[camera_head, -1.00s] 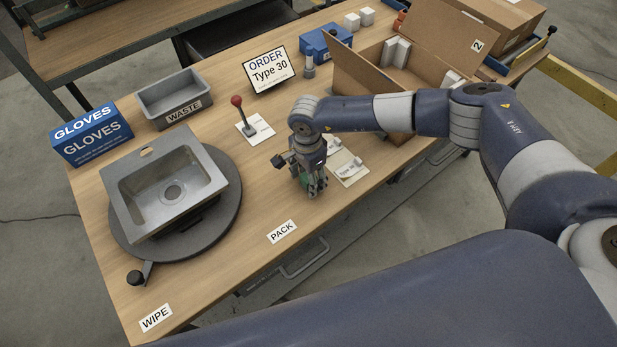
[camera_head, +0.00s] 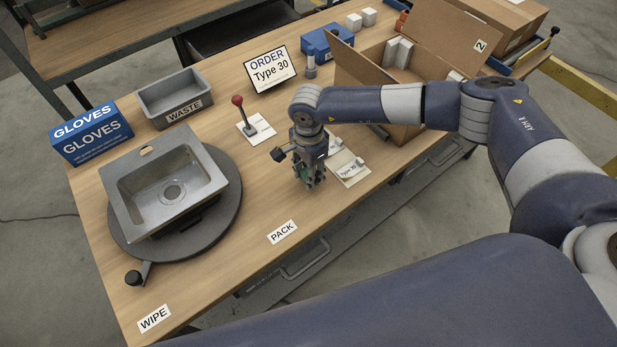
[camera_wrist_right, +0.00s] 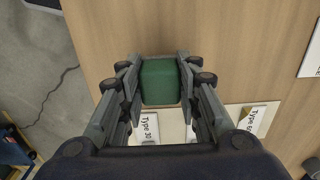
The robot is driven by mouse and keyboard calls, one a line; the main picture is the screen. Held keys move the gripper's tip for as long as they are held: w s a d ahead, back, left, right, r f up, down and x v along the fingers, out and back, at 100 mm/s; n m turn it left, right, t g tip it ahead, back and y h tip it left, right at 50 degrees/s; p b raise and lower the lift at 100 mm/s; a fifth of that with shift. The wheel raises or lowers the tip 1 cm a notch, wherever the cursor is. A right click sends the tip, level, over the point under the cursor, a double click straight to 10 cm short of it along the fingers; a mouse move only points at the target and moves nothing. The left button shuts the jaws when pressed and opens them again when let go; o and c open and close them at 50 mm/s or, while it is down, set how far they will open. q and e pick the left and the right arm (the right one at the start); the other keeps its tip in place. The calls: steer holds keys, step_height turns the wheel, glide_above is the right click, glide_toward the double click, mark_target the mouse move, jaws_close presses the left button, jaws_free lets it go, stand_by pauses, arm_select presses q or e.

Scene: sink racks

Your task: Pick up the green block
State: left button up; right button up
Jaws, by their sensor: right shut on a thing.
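The green block (camera_wrist_right: 160,82) sits between the two fingers of my right gripper (camera_wrist_right: 160,90) in the right wrist view, with a finger against each side. My right gripper (camera_head: 309,181) is shut on it. In the head view only a small green part of the block (camera_head: 304,172) shows between the fingers, in front of the type cards. I cannot tell how far the block is above the table. My left gripper is not in view.
Type cards (camera_head: 351,174) lie just beside my right gripper. The cardboard box (camera_head: 350,75) stands behind my right arm. A red-knobbed lever (camera_head: 239,106), a sink on a turntable (camera_head: 218,213) and a WASTE bin (camera_head: 155,108) are to the left. The wood near the PACK label (camera_head: 282,232) is clear.

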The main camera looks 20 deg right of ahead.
steer(key=s+a+b, duration=0.1)
steer(key=s+a, duration=0.1)
steer(key=s, duration=0.2)
steer(key=s+a+r+b, duration=0.1)
steer(key=s+a+b, duration=0.1)
steer(key=s, duration=0.2)
steer(key=s+a+r+b, duration=0.1)
steer(key=s+a, duration=0.2)
steer(key=s, duration=0.2)
steer(key=shift+r, duration=0.2)
steer(key=shift+s+a+r+b, duration=0.15)
steer(key=shift+s+a+b, duration=0.15)
steer(key=shift+s, duration=0.25)
